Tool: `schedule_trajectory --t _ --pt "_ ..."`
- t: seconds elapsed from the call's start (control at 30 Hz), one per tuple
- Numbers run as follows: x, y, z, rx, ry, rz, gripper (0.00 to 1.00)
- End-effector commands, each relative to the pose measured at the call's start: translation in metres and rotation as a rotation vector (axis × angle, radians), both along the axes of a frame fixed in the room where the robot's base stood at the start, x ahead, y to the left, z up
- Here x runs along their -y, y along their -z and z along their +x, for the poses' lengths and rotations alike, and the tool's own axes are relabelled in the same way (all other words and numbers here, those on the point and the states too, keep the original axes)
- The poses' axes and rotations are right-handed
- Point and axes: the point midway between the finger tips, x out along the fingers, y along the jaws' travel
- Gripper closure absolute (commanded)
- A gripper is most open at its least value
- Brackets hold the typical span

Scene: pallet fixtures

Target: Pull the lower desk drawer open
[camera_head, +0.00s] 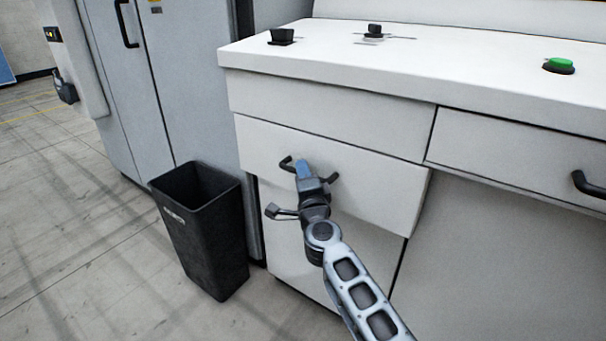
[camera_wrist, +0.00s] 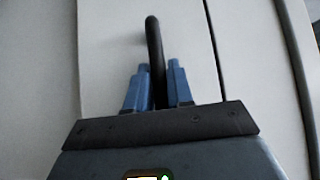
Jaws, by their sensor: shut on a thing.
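A white desk drawer front (camera_head: 385,195) with a dark bar handle (camera_head: 287,162) sits below the desk's top panel in the head view. My gripper (camera_head: 303,167) is shut on this handle near its middle, and both ends of the bar show beside it. In the wrist view, the two blue fingers of my gripper (camera_wrist: 159,85) stand on either side of the dark handle (camera_wrist: 153,38). The drawer front (camera_wrist: 115,45) lies close behind them. My arm hides part of the panel below.
A black waste bin (camera_head: 205,235) stands on the floor left of the drawers. A grey cabinet (camera_head: 185,75) is behind it. Another handled drawer (camera_head: 500,155) is at the right. The white desktop (camera_head: 450,70) holds a green button (camera_head: 560,64) and small dark fixtures.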

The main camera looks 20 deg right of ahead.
Motion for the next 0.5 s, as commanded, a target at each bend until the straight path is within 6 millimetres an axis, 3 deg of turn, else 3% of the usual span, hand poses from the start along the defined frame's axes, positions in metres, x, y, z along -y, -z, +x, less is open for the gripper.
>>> schedule_trajectory --t 0.27,0.5 --pt "-0.004 0.0 -0.003 -0.001 -0.001 0.0 1.0" --pt "-0.033 -0.003 -0.023 -0.003 -0.004 0.0 1.0"
